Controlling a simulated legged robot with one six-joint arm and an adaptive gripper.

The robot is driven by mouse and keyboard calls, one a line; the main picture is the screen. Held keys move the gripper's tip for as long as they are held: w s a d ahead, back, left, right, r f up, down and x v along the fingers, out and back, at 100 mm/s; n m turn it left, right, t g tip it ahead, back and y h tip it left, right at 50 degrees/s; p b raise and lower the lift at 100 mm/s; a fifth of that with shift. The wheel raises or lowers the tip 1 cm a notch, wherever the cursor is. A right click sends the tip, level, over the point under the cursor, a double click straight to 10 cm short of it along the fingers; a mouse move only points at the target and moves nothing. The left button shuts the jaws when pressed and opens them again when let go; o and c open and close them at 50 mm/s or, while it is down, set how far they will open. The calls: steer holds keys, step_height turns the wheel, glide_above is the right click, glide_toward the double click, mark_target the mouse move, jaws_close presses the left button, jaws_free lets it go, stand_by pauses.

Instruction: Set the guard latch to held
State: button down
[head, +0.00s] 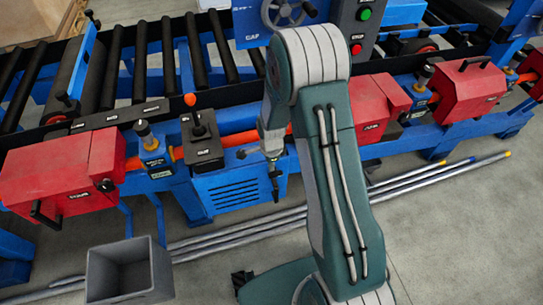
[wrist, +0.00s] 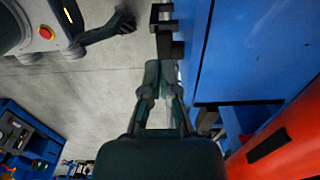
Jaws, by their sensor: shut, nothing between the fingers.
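My gripper (head: 275,190) hangs in front of the blue machine frame, pointing down, with its fingers together and nothing between them. In the wrist view my gripper (wrist: 160,75) is close beside a blue panel face. A black bracket-like fitting (wrist: 164,40) sits on that panel's edge just beyond the fingertips; it may be the guard latch, but I cannot be sure. Red guard boxes stand along the machine: a left one (head: 60,175), a middle one (head: 378,103) partly behind my arm, and a right one (head: 470,85). Their labels are too small to read, and no latch setting is legible.
A black lever box (head: 202,150) stands left of my gripper. A grey open bin (head: 128,272) stands on the floor at lower left. Long metal rods (head: 430,172) lie along the machine's foot. A roller conveyor (head: 125,75) runs behind. Bare floor (head: 460,240) is at lower right.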

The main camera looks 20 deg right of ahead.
mark_target(269, 175)
step_height(269, 175, down, 4)
steer(key=shift+d+f, duration=0.15)
steer(key=shift+f, duration=0.05)
steer(key=shift+a+f, duration=0.4)
steer(key=shift+a, duration=0.15)
stand_by(1.2)
steer(key=shift+a+f, duration=0.25)
steer(key=shift+f, duration=0.25)
steer(key=shift+a+f, duration=0.2)
steer(key=shift+f, duration=0.25)
steer(key=shift+d, duration=0.1)
stand_by(1.2)
